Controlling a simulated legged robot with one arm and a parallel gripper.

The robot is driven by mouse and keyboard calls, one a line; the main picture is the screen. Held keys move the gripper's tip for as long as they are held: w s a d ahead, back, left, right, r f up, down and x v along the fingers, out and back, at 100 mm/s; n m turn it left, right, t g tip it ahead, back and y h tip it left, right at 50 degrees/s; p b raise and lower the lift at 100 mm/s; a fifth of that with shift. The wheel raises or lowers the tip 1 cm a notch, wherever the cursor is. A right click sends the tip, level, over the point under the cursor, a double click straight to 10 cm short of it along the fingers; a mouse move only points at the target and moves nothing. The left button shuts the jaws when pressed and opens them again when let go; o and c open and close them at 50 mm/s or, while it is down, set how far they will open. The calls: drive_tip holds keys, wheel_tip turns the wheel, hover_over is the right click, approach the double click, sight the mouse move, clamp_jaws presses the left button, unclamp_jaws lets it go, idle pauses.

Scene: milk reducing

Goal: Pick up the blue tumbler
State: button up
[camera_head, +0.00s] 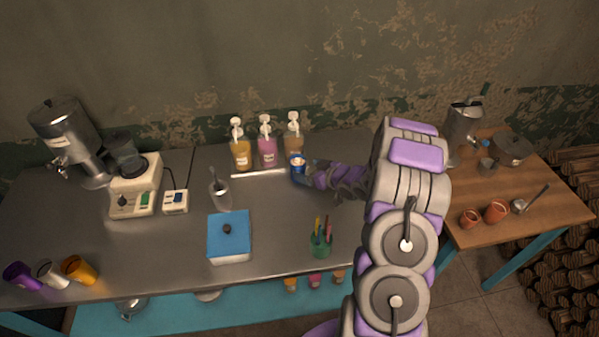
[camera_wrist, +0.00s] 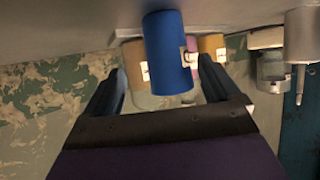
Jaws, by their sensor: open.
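The blue tumbler (camera_wrist: 167,55) stands out large in the wrist view, which looks upside down. It lies between and beyond the two fingers of my gripper (camera_wrist: 164,78), which is open with a gap on both sides of it. In the head view a small blue tumbler (camera_head: 297,168) is on the metal table in front of the brown bottle. My gripper (camera_head: 310,171) reaches it from the right and partly hides it. I cannot tell whether the fingers touch it.
Yellow (camera_head: 241,152), pink (camera_head: 267,150) and brown (camera_head: 294,140) pump bottles stand just behind. A blue-topped box (camera_head: 229,235), a green pen cup (camera_head: 321,240) and a metal scoop (camera_head: 219,188) are nearby. Purple, white and orange cups lie at front left. A wooden table (camera_head: 535,215) stands right.

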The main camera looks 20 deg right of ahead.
sight(303, 170)
drive_tip(key=shift+w+a, duration=0.2)
drive_tip(key=shift+a, duration=0.15)
drive_tip(key=x, duration=0.2)
drive_tip(key=b+x, duration=0.1)
drive_tip(key=x, duration=0.1)
drive_tip(key=shift+a+b, duration=0.3)
drive_tip(key=shift+a, duration=0.1)
drive_tip(key=shift+w+d+f, duration=0.15)
drive_tip(key=shift+w+d, duration=0.1)
drive_tip(key=shift+w, duration=0.2)
drive_tip(key=shift+a, duration=0.35)
drive_tip(key=c, duration=0.4)
drive_tip(key=shift+d, duration=0.2)
drive_tip(key=c, duration=0.9)
drive_tip(key=shift+s, duration=0.1)
drive_tip(key=shift+c, duration=0.2)
